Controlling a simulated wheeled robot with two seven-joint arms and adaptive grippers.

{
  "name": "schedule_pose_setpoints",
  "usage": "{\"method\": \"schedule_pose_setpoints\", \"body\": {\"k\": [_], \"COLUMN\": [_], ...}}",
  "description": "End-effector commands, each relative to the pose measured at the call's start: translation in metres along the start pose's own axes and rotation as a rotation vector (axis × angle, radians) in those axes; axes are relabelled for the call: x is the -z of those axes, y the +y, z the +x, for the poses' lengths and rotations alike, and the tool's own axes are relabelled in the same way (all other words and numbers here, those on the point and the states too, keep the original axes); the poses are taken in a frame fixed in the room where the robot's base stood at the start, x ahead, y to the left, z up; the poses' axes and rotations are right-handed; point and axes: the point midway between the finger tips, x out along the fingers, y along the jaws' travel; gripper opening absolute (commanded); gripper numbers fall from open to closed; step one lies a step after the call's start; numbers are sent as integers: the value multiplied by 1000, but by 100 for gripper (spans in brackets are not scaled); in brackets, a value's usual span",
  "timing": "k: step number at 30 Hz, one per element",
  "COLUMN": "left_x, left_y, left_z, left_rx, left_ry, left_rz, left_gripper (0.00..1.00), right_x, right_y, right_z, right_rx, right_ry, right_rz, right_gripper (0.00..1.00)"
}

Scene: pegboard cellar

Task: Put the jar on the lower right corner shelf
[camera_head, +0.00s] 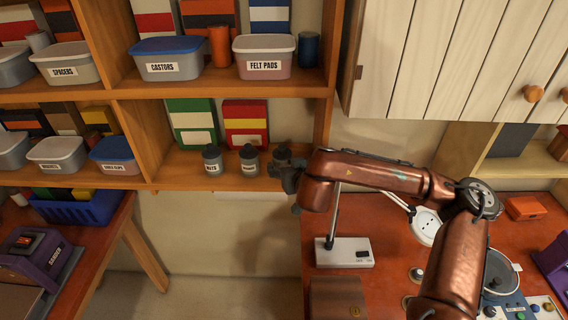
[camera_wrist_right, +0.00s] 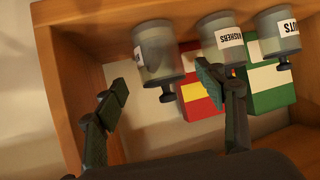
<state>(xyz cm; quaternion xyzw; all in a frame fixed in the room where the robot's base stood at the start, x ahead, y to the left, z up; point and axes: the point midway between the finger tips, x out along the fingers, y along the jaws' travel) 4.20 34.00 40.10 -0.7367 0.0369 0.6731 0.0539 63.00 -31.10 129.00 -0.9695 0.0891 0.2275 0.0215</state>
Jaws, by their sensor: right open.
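The jar (camera_head: 283,154), grey with a dark knobbed lid, stands at the right end of the lower right corner shelf (camera_head: 180,178). It is partly hidden by my right gripper (camera_head: 286,172) in the head view. In the wrist view, which is turned upside down, the jar (camera_wrist_right: 158,52) shows a white label edge. The open fingers of the right gripper (camera_wrist_right: 175,90) are spread to either side of it, with a gap to the jar. No grip on it shows. My left gripper is not in view.
Two similar labelled jars, one marked washers (camera_wrist_right: 222,40), stand left of it in the head view. Red (camera_head: 246,122) and green (camera_head: 192,122) boxes stand behind. The shelf's side post (camera_head: 323,125) is close on the right. A desk with a white lamp base (camera_head: 343,252) lies below.

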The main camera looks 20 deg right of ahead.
Motion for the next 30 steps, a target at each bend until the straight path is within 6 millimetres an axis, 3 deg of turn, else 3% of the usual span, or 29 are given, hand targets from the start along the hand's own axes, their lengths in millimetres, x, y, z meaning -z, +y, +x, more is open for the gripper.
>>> {"method": "schedule_pose_setpoints", "body": {"k": [3,9,30], "left_x": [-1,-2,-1], "left_y": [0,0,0], "left_z": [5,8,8], "left_rx": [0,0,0], "left_ry": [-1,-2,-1], "left_rz": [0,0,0], "left_gripper": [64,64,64], "right_x": [-1,0,0], "right_y": [0,0,-1], "right_z": [-22,-45,-49], "right_rx": [-1,0,2], "right_ry": [2,2,0], "right_rz": [-2,0,-1], "right_gripper": [64,64,64]}}
